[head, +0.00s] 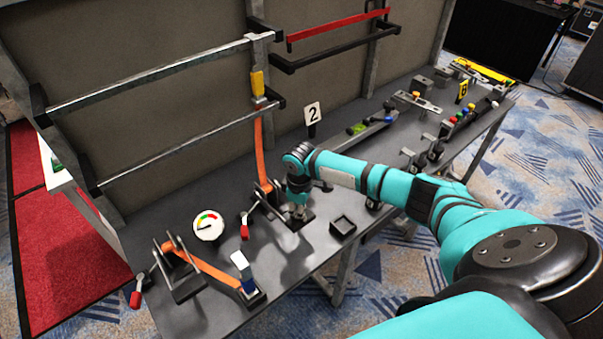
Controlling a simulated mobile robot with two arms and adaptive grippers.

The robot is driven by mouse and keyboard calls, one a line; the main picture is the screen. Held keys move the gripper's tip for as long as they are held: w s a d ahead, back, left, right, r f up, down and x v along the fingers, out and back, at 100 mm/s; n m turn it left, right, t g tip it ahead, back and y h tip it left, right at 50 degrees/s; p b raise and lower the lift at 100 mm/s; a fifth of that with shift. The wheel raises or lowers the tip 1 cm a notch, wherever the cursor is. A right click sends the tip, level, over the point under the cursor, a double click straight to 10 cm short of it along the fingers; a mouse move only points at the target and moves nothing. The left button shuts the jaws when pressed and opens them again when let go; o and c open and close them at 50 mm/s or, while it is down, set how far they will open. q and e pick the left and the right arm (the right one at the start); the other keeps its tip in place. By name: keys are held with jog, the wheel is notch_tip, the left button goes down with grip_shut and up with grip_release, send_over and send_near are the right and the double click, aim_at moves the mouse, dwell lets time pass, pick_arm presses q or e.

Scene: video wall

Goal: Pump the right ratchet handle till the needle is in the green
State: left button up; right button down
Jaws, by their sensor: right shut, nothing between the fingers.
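The right ratchet (268,192) sits on the dark bench, with an orange strap (258,150) rising from it to a yellow fitting on the frame. Its handle, tipped with a red grip (244,231), slopes down to the left. The round white gauge (208,226) stands left of that grip; its dark needle seems to point left, away from the green band, though it is small. My right gripper (298,214) is shut and empty, pointing down just right of the right ratchet, apart from the red grip. Its fingertips are small and partly lost against a dark block. My left gripper is out of view.
The left ratchet (180,268) with a second red grip (137,298) and orange strap stands at the front left. A small black tray (343,226) is right of my gripper. A "2" sign (312,113) and metal rails stand behind.

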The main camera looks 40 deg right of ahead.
jog(key=shift+f+b, duration=2.1)
jog(key=shift+f, duration=1.55)
notch_tip(320, 180, up, 11)
jog(key=p, duration=1.1)
jog(key=shift+f, duration=0.25)
jog(key=shift+f+b, duration=4)
jog(key=shift+f, duration=1.25)
notch_tip(320, 180, up, 11)
jog(key=p, duration=1)
jog(key=shift+f, duration=0.3)
